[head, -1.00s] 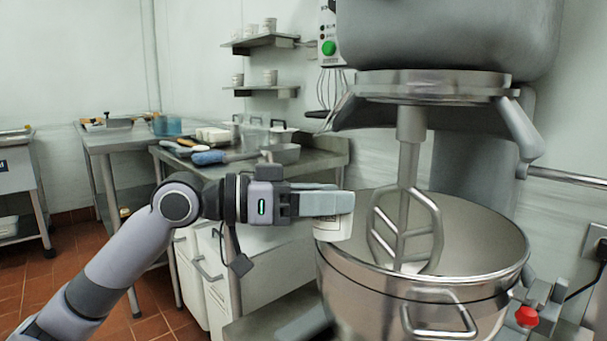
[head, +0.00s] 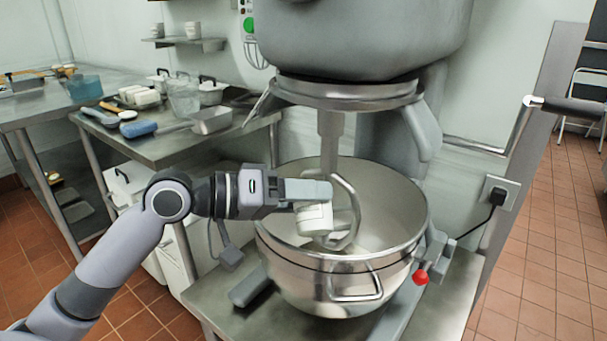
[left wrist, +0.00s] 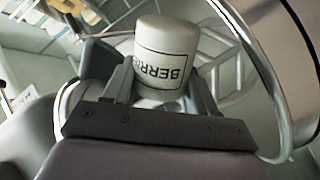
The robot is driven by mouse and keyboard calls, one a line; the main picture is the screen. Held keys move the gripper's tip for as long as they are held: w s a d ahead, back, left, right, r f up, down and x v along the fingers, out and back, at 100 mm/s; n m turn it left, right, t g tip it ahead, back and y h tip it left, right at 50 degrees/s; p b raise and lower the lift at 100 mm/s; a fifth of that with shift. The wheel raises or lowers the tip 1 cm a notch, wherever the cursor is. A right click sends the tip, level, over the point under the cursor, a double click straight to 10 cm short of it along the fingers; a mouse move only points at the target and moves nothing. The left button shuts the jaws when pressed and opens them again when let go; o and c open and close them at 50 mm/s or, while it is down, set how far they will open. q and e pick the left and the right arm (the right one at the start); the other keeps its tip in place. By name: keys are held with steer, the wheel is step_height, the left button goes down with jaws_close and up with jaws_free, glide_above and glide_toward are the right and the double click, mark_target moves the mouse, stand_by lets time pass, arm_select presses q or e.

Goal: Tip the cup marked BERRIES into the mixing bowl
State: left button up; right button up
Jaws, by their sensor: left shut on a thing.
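My left gripper (head: 305,192) is shut on a white cup (head: 313,218) over the left part of the steel mixing bowl (head: 278,248). In the left wrist view the cup (left wrist: 165,50) sits between the fingers, and its black letters read "BERRI", the rest hidden by the finger. The cup is close beside the mixer's wire beater (head: 347,205); I cannot tell whether they touch. The cup's opening and contents are not visible. My right gripper is not in view.
The mixer head (head: 360,40) hangs above the bowl. A red knob (head: 420,277) is at the bowl's right. Open tiled floor (head: 550,220) is at right.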

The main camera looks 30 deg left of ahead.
arm_select(q)
steer(key=n+p, duration=0.1)
steer(key=p, duration=0.2)
steer(key=n+p, duration=0.1)
steer(key=shift+w+a+r+n+g+p, duration=0.2)
steer(key=shift+w+r+n+g+p, duration=0.1)
steer(key=shift+r+g, duration=0.1)
steer(key=n+p, duration=0.1)
steer(key=p, duration=0.1)
steer(key=n+g+h+p, duration=0.1)
steer(key=p, duration=0.1)
steer(key=shift+w+a+r, duration=0.1)
steer(key=shift+w+a, duration=0.15)
steer(key=shift+w, duration=0.1)
steer(key=n+p, duration=0.2)
steer(key=p, duration=0.1)
steer(key=shift+w+a+g, duration=0.2)
steer(key=shift+w+g, duration=0.05)
steer(key=shift+g, duration=0.15)
steer(key=shift+f+n+h+p, duration=0.2)
steer(key=shift+n+h+p, duration=0.1)
steer(key=shift+w+a, duration=0.1)
